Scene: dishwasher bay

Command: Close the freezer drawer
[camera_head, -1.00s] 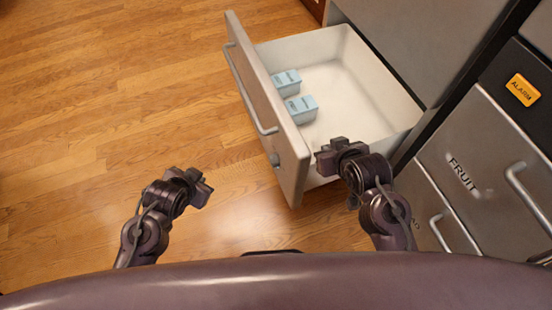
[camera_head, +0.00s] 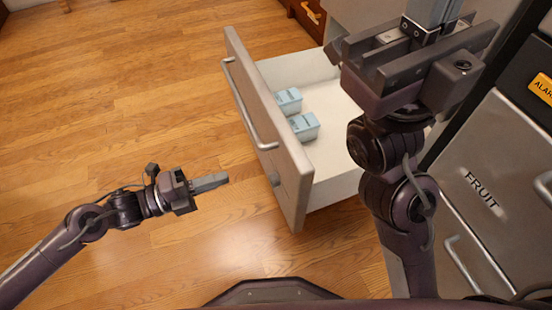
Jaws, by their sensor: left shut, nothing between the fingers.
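The freezer drawer (camera_head: 262,115) is pulled out of the cabinet. Its grey front faces left and carries a long bar handle (camera_head: 245,105). Two pale blue boxes (camera_head: 289,101) (camera_head: 304,127) lie inside the white bin, near the front panel. My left gripper (camera_head: 224,179) is shut and empty, to the left of the drawer front's near end and apart from it. My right gripper (camera_head: 437,12) is raised close to the camera and hides part of the bin and cabinet. Its fingertips run to the top edge, so their opening cannot be told.
On the right, a grey cabinet front labelled FRUIT (camera_head: 482,189) has bar handles. An orange ALARM label (camera_head: 543,88) sits above it. A wooden cabinet (camera_head: 309,17) stands at the back. The wooden floor left of the drawer is clear.

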